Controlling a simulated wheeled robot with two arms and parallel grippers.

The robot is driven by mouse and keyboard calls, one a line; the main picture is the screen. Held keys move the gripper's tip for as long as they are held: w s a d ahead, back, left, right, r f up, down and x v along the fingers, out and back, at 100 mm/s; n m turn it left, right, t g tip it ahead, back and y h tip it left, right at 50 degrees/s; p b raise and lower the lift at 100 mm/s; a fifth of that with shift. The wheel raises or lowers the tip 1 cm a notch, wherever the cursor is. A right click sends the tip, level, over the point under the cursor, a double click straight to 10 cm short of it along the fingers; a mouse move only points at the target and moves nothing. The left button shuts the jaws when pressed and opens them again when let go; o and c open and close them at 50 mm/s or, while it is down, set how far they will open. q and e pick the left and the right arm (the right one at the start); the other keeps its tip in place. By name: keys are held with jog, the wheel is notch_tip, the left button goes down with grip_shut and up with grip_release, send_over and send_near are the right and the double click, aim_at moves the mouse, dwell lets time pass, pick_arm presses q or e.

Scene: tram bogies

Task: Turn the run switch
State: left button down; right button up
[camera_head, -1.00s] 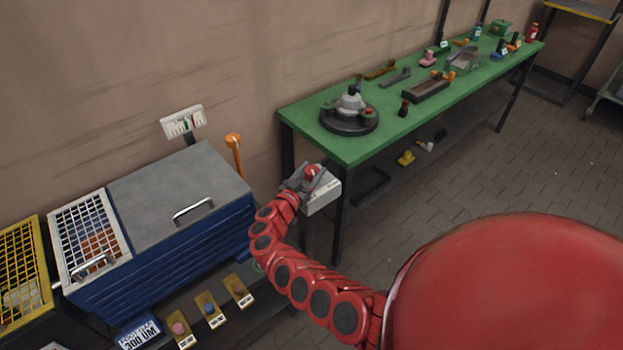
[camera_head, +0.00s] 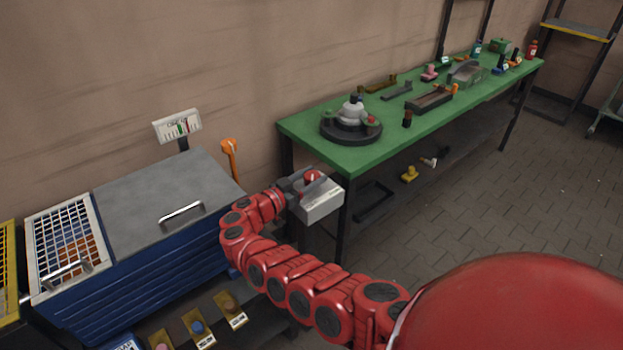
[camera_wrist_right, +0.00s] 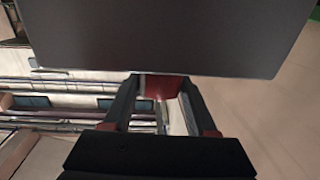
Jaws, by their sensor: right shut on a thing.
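A pale grey box (camera_head: 318,207) sits at the near left corner of the green table, with a red knob (camera_head: 312,177) on it, which looks like the run switch. My right gripper (camera_head: 302,183) reaches it from the left, its fingers at the knob. In the right wrist view the fingers (camera_wrist_right: 165,88) are shut on a red piece (camera_wrist_right: 165,87), with a large dark grey surface (camera_wrist_right: 165,35) close above that hides much of it. The way the knob points cannot be told. My left gripper is not in view.
The green table (camera_head: 365,155) carries a round dark fixture (camera_head: 352,128) and several parts. A blue cabinet (camera_head: 140,270) with a grey lid and an orange lever (camera_head: 229,150) stand left of my right arm. A gauge (camera_head: 177,126) is behind.

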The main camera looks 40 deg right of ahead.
jog(key=shift+d, duration=0.1)
jog(key=o, duration=1.1)
jog(key=shift+c, duration=0.2)
jog(key=o, duration=0.3)
jog(key=shift+d, duration=0.1)
jog(key=s+a+b, duration=0.2)
jog(key=a, duration=1.5)
jog(key=shift+s+a, duration=0.2)
jog(key=shift+s, duration=0.1)
jog(key=shift+d+f, duration=0.1)
